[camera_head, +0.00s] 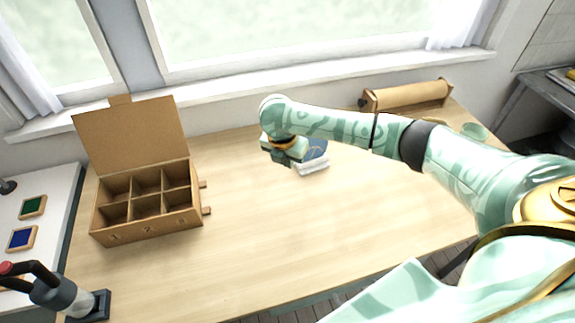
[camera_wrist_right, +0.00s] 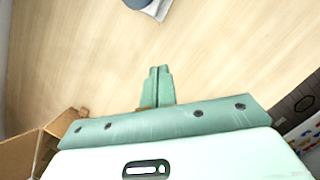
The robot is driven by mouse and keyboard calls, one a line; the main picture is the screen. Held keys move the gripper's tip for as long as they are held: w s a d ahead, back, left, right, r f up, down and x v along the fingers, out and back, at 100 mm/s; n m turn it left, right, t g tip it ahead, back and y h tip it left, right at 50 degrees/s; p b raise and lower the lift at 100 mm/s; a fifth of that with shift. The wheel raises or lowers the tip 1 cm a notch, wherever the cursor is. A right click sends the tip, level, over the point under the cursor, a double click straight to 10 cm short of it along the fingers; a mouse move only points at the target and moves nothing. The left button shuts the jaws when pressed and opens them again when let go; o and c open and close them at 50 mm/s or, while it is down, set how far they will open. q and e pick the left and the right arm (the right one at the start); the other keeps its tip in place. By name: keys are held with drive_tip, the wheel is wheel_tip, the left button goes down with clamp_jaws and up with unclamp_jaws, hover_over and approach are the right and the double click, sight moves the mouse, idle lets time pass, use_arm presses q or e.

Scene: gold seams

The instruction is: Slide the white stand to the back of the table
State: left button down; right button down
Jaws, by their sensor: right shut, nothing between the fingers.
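The white stand (camera_head: 312,167) is on the wooden table, a little right of the middle and short of the window side. A dark blue patterned piece (camera_head: 316,149) rests on it; my right arm hides part of both. My right gripper (camera_head: 281,158) is at the stand's left side in the head view, fingers together and empty. In the right wrist view, the shut fingers (camera_wrist_right: 160,72) point at bare wood. The stand (camera_wrist_right: 158,10) shows only at the top edge there, apart from the fingers. My left gripper is not in view.
An open brown compartment box (camera_head: 147,230) stands on the left of the table (camera_head: 260,240). A brown paper roll in a holder (camera_head: 410,95) is at the back right. A dark lever device (camera_head: 65,295) is at the front left. The table's middle is clear.

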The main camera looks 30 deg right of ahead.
drive_tip(key=b+x, duration=0.2)
drive_tip(key=x, duration=0.2)
drive_tip(key=b+x, duration=0.2)
drive_tip(key=x, duration=0.3)
drive_tip(key=shift+a, duration=0.25)
drive_tip(key=w+d+b, duration=0.1)
drive_tip(key=d, duration=0.1)
drive_tip(key=shift+w+d+f+b, duration=0.3)
drive_tip(key=shift+w+f+b, duration=0.05)
drive_tip(key=shift+w, duration=0.05)
drive_tip(key=shift+w+d+r, duration=0.15)
drive_tip(key=shift+w+d, duration=0.2)
drive_tip(key=shift+d, duration=0.15)
drive_tip(key=w+d, duration=0.1)
drive_tip(key=d+b, duration=0.1)
drive_tip(key=w+d, duration=0.1)
drive_tip(key=d, duration=0.1)
drive_tip(key=shift+w, duration=0.35)
drive_tip(key=shift+a, duration=0.1)
